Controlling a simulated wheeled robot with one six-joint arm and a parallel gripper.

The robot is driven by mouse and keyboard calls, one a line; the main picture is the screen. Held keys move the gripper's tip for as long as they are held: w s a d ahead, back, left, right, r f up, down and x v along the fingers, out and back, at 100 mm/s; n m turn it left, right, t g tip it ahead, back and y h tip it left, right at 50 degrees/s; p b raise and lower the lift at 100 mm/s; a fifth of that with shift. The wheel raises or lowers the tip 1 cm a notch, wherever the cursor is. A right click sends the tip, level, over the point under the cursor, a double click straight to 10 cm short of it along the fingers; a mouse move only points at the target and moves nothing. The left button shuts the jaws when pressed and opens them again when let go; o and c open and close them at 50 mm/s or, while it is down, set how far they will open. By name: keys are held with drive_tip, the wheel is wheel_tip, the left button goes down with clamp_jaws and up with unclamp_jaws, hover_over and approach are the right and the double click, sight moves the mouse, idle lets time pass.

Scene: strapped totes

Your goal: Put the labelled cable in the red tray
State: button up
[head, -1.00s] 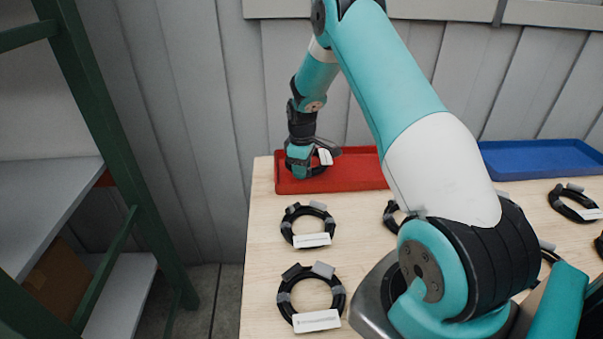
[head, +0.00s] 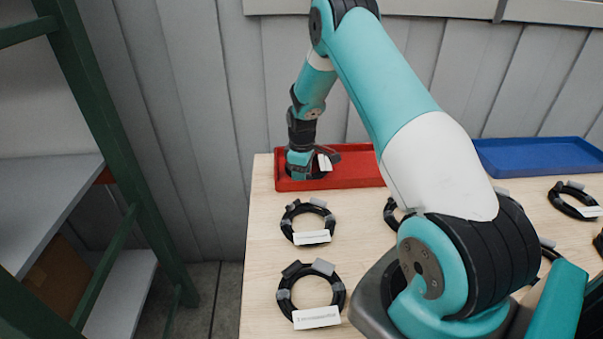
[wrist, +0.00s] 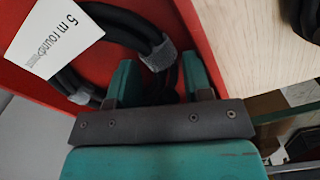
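The labelled cable is a black coil with grey straps and a white tag (wrist: 62,38) reading "5 m round", with more print too small to read. It is at the red tray (head: 355,170), and the tray's red floor shows around it in the wrist view (wrist: 75,15). In the head view the gripper (head: 312,172) is low over the tray's left end, and mostly hides the coil. I cannot tell whether the coil touches the floor.
Similar tagged coils lie on the wooden table, including one in front of the tray (head: 308,222) and one nearer (head: 311,292). A blue tray (head: 540,155) stands to the right. A green-framed shelf (head: 100,130) is at the left, and a panelled wall is behind.

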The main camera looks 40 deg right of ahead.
wheel_tip(320, 180, up, 13)
drive_tip(key=b, duration=0.2)
drive_tip(key=s+a+r+y, duration=0.1)
drive_tip(key=s+a+r, duration=0.15)
drive_tip(key=a, duration=0.35)
drive_tip(key=s+a+r, duration=0.1)
drive_tip(key=a+r, duration=0.3)
drive_tip(key=a, duration=0.3)
drive_tip(key=s+a+r+y, duration=0.1)
drive_tip(key=s+a+r, duration=0.4)
drive_tip(key=s+a, duration=0.45)
drive_tip(key=s+a+r+y, duration=0.1)
drive_tip(key=s+a, duration=0.4)
drive_tip(key=s, duration=0.3)
drive_tip(key=s+a+r+y, duration=0.1)
drive_tip(key=s+a, duration=0.5)
drive_tip(key=s, duration=0.2)
drive_tip(key=shift+s+r+n, duration=0.2)
drive_tip(key=shift+n, duration=0.2)
